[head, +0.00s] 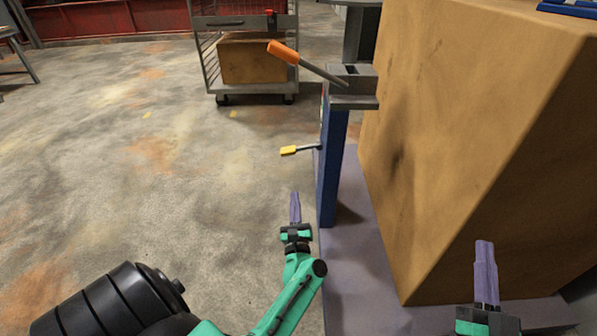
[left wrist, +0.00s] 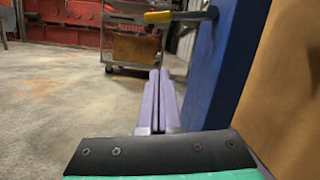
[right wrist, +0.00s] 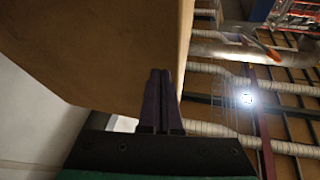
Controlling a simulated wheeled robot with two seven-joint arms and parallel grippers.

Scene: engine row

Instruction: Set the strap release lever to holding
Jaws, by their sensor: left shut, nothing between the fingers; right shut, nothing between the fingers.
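A lever with an orange grip (head: 283,52) slopes up to the left from a grey bracket (head: 352,88) on top of a blue post (head: 328,170). A smaller lever with a yellow grip (head: 289,150) sticks out to the left from the post's side, lower down. I cannot tell from any label which is the strap release lever. The yellow grip also shows in the left wrist view (left wrist: 158,17), above and beyond the fingertips. My left gripper (head: 295,195) is shut and empty, below the yellow grip and apart from it. My right gripper (head: 484,244) is shut and empty, in front of the large box.
A large brown box (head: 470,130) stands right of the post and fills much of the right wrist view (right wrist: 90,45). A wheeled cage cart (head: 207,70) with a smaller box (head: 252,62) stands at the back. The concrete floor (head: 150,200) left of the post is clear.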

